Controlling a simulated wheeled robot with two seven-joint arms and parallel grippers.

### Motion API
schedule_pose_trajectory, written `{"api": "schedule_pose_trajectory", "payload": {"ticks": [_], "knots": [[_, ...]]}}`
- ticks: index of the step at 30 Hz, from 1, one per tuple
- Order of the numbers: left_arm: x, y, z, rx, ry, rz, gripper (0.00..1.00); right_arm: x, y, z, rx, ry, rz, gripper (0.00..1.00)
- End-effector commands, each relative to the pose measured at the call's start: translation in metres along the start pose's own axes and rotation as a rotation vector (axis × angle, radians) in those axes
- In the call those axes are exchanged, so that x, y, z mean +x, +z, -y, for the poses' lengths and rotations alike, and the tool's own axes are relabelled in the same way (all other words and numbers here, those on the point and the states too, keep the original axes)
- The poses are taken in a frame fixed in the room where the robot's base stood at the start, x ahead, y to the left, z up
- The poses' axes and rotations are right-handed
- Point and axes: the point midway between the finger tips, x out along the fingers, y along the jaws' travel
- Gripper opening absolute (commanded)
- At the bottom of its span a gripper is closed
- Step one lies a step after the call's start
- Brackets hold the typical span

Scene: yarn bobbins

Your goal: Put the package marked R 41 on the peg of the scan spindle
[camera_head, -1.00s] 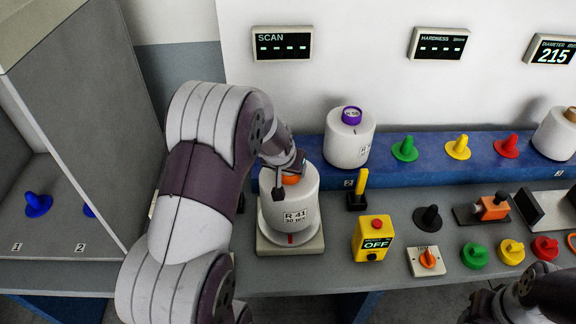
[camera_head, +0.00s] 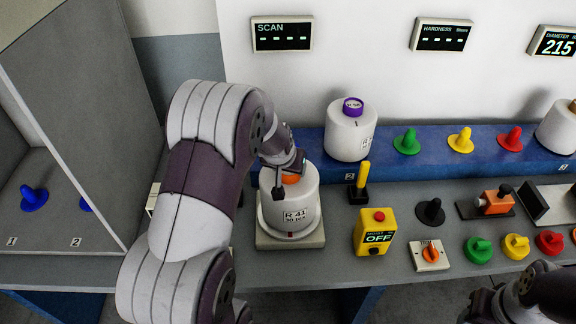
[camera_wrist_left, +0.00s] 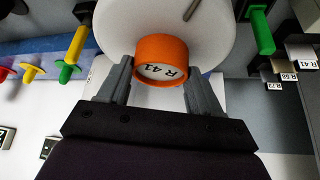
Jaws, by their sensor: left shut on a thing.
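The package marked R 41 (camera_head: 304,197) is a white yarn cone with an orange tube top. It is upright over the scan spindle's beige base plate (camera_head: 265,240), under the SCAN display. Its lower end is at or very close to the round disc there; the peg is hidden inside or behind it. My left gripper (camera_head: 291,172) is shut on its orange tube. In the left wrist view its two fingers (camera_wrist_left: 158,70) flank the orange tube (camera_wrist_left: 160,48), marked R 41. Part of my right arm shows at the lower right (camera_head: 515,303); its jaws cannot be made out.
A yellow box marked OFF (camera_head: 375,232) and a yellow-handled lever (camera_head: 362,182) stand right of the base. A white package with a purple tube (camera_head: 350,135) stands on the blue shelf behind. Coloured pegs and knobs lie farther right. A grey cabinet (camera_head: 75,110) with blue pegs is on the left.

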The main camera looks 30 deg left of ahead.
Motion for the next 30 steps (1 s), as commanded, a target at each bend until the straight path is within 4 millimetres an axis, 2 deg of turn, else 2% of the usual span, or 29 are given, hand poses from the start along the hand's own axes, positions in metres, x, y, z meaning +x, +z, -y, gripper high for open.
{"api": "schedule_pose_trajectory", "payload": {"ticks": [5, 6, 8, 9, 16, 20, 23, 30], "knots": [[0.002, -0.001, 0.000, 0.000, -0.001, -0.007, 0.00, 0.004, 0.001, 0.000, 0.000, 0.000, 0.000, 0.43], [0.002, -0.001, 0.000, 0.000, -0.001, -0.007, 0.71, 0.003, 0.000, 0.000, 0.000, 0.000, 0.000, 0.43], [0.001, -0.001, 0.000, 0.000, 0.000, -0.006, 0.90, 0.003, 0.000, 0.000, 0.000, 0.000, 0.000, 0.43], [0.002, -0.001, 0.000, 0.000, 0.000, -0.006, 0.94, 0.003, 0.000, 0.000, 0.000, 0.000, 0.000, 0.43], [0.004, 0.004, 0.000, 0.000, 0.000, 0.005, 0.94, 0.003, 0.000, 0.000, 0.000, 0.000, 0.000, 0.43], [-0.005, 0.002, 0.000, -0.001, 0.000, 0.000, 0.94, 0.006, 0.001, 0.000, 0.000, 0.000, 0.000, 0.43], [-0.025, 0.002, 0.000, 0.000, 0.000, -0.004, 0.94, 0.010, 0.001, 0.000, 0.000, 0.000, 0.000, 0.43], [-0.089, 0.002, 0.000, 0.001, -0.001, -0.009, 0.94, 0.024, 0.003, 0.000, 0.000, 0.000, 0.000, 0.43]]}}
